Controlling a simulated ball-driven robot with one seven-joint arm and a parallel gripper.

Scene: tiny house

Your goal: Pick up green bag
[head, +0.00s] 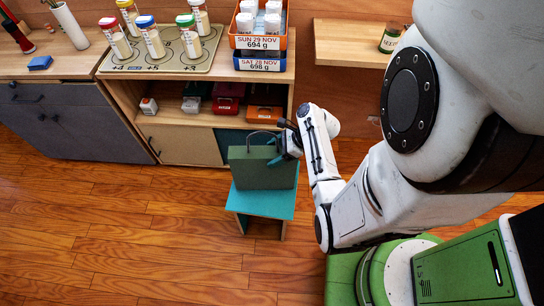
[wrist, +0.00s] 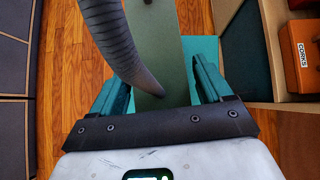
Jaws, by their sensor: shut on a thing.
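The green bag (head: 262,170) is a boxy dark green bag with a thin dark arched handle, upright over the teal stool (head: 262,203). I cannot tell whether its bottom rests on the stool. My gripper (head: 285,152) is at the bag's upper right side. The curved dark handle (wrist: 118,42) rises at the left and hides part of the bag.
Behind the stool stands a wooden shelf unit with small boxes, including an orange box (head: 266,114). Above are a tray of capped bottles (head: 165,55) and stacked orange and blue crates (head: 259,62). A grey cabinet (head: 75,122) is at left. The wooden floor in front is clear.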

